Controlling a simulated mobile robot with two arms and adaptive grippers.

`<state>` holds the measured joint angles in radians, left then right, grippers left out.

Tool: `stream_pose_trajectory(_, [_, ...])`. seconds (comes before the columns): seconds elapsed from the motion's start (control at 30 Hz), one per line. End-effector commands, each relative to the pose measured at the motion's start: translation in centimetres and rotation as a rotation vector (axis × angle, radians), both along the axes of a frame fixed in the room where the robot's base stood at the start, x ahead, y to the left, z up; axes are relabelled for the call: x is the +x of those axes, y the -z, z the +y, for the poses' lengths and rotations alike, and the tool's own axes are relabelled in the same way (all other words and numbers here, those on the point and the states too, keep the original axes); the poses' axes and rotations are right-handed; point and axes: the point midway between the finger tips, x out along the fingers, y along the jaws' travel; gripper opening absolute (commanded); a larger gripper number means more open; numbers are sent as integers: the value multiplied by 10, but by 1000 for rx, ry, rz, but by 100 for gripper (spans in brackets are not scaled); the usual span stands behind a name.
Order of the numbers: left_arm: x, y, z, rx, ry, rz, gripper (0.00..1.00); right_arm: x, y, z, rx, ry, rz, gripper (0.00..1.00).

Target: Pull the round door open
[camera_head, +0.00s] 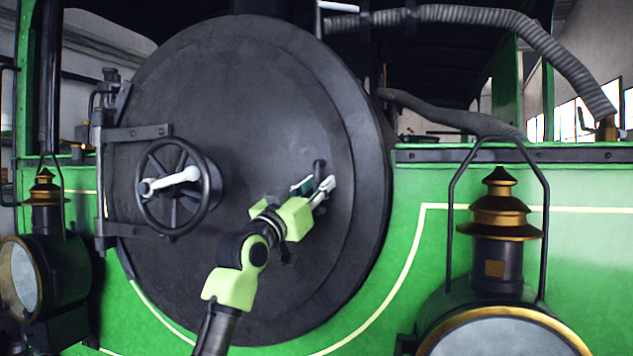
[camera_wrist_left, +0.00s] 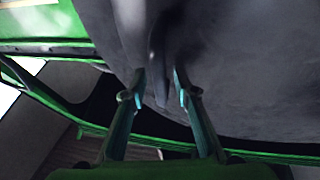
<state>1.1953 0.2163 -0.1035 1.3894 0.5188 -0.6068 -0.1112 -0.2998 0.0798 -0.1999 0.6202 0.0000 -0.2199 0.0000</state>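My left gripper (camera_head: 316,188) is at this handle. In the left wrist view the dark handle (camera_wrist_left: 158,65) shows between the two fingertips (camera_wrist_left: 159,84), with gaps on both sides, so the fingers look open around it. The fingers partly hide the handle in the head view. My right gripper is not in view.
A spoked handwheel (camera_head: 172,218) with a white lever sits on the door's left part. Hinge straps (camera_head: 140,133) are at the left edge. Lanterns stand at lower right (camera_head: 497,265) and lower left (camera_head: 45,255). Ribbed hoses (camera_head: 480,15) run at upper right.

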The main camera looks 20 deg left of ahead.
Motion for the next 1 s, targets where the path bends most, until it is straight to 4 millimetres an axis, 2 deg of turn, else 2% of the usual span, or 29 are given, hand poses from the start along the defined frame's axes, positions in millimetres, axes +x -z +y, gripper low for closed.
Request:
stream_pose_trajectory(0.13, [0,0,0,0,0,0,25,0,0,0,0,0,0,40])
stream_pose_trajectory(0.23, [0,0,0,0,0,0,0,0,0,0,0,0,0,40])
stream_pose_trajectory(0.47, [-1,0,0,0,1,0,0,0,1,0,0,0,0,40])
stream_pose_trajectory(0.63, [-11,2,2,2,12,0,0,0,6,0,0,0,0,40])
stream_pose_trajectory(0.77, [-30,4,4,2,36,-2,0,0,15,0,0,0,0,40])
stream_pose_trajectory(0.87, [-51,6,6,4,63,-1,0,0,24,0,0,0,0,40])
stream_pose_trajectory(1.0, [-90,7,12,6,114,-1,0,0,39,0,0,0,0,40])
